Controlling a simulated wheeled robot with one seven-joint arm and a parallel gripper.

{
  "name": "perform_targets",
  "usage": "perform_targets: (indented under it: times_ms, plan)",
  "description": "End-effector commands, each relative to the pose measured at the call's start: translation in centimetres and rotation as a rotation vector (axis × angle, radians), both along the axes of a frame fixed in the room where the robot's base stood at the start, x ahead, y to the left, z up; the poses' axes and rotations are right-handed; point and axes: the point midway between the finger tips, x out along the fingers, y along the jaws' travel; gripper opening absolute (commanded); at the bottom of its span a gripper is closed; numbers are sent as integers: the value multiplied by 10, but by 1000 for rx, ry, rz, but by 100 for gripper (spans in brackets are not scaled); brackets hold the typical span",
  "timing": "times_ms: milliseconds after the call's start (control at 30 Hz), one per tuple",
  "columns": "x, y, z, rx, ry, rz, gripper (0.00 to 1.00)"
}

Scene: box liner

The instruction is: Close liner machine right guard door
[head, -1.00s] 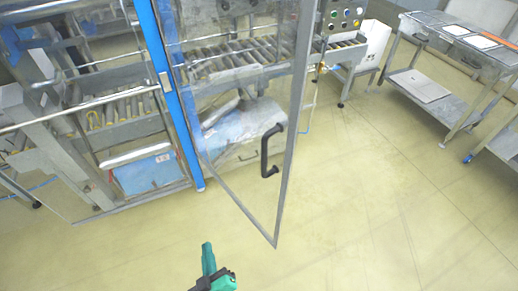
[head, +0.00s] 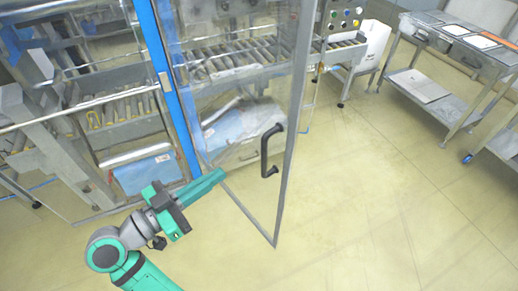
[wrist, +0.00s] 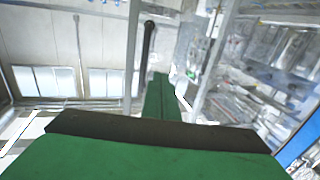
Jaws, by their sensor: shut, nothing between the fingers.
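The right guard door (head: 284,185) is a clear panel in a grey metal frame, swung open from the blue post (head: 176,110) of the liner machine. Its black handle (head: 265,152) is on the free-edge side. My gripper (head: 218,175) is shut and empty, left of the handle, with its green fingers pointing right toward the lower part of the door. I cannot tell whether the fingertips touch the panel. In the wrist view the green fingers (wrist: 158,98) point ahead, with the black handle (wrist: 147,50) just to their left and a door frame bar (wrist: 215,60) to their right.
The roller conveyor (head: 235,58) runs behind the door. A control box with buttons (head: 342,18) stands at the back. A metal cart (head: 432,88) is at the upper right. The floor right of the door (head: 375,190) is clear.

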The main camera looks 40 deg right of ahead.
Motion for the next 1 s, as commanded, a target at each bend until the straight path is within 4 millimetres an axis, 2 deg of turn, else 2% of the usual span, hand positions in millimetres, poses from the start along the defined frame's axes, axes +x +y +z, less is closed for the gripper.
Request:
perform_targets:
  times_ms: [133, 267, 800, 1000]
  plan:
    - [-4, -2, 6, 8, -30, -32, 0]
    - [-4, -15, 6, 8, -30, -35, 0]
    - [-2, -111, 6, 8, -28, -34, 0]
    - [-1, -132, 6, 8, -28, -32, 0]
